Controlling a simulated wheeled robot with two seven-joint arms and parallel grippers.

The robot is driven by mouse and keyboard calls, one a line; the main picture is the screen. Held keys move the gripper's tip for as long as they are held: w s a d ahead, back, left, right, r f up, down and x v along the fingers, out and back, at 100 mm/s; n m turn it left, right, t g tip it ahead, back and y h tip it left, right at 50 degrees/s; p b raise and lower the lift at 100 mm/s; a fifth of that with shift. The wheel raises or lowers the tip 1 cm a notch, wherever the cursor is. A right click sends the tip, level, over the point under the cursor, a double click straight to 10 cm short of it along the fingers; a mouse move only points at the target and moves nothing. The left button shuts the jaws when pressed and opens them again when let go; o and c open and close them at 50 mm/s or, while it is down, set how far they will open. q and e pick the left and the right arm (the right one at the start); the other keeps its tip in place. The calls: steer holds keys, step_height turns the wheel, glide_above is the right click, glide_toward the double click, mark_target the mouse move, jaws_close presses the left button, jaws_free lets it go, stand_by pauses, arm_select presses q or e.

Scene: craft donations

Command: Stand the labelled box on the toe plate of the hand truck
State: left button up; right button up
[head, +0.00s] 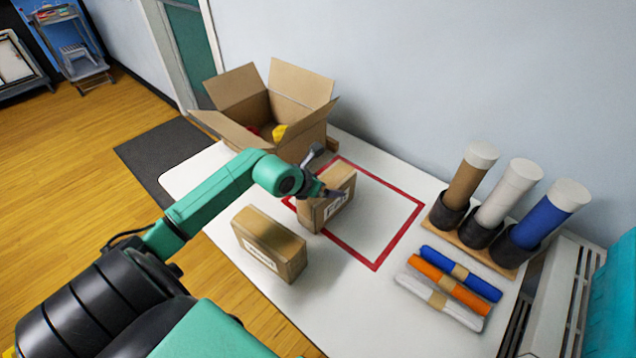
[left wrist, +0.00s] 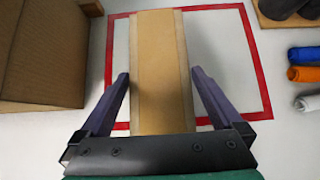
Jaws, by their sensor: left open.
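A cardboard box (head: 341,186) with a white label stands on the white table, partly inside the red outlined square. In the left wrist view its narrow top (left wrist: 160,50) lies between my fingers. My left gripper (head: 322,187) is open, with one finger on each side of this box; gaps show between the fingers and its sides. A second cardboard box (head: 268,245) with a white label stands nearer, outside the square. I cannot read either label surely. I see no hand truck or toe plate. My right gripper is not in view.
An open carton (head: 280,112) with coloured items stands at the table's back left. A rack of rolls (head: 500,215) and several banded rolls (head: 450,283) lie to the right. The red square (head: 400,232) is bare on its right side. A shelf cart (head: 72,45) stands far left.

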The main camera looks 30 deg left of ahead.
arm_select(q)
steer(key=v, duration=1.2)
steer(key=w+d+r+m+h+p, duration=0.2)
steer(key=w+d, duration=0.1)
steer(key=d, duration=0.6)
steer(key=s+a+f+n+y, duration=0.1)
steer(key=s+a+n+y, duration=0.15)
steer(key=a, duration=0.75)
steer(key=shift+m+h, duration=0.25)
steer(key=w+f+b, duration=0.2)
steer(key=f+b, duration=0.1)
steer(key=w+d+f+b, duration=0.1)
steer(key=f, duration=0.1)
steer(key=shift+w+f, duration=0.2)
steer(key=shift+f, duration=0.05)
steer(key=b+x, duration=0.2)
steer(key=b, duration=0.3)
steer(key=shift+w+d+f, duration=0.1)
steer(key=shift+w, duration=0.35)
steer(key=shift+w+b, duration=0.2)
steer(key=shift+b, duration=0.3)
steer(key=shift+w+d+f+b, duration=0.1)
steer(key=shift+w+f+b, duration=0.1)
steer(key=shift+b, duration=0.2)
steer(key=x, duration=0.4)
steer(key=shift+d, duration=0.15)
steer(key=shift+r, duration=0.1)
jaws_close()
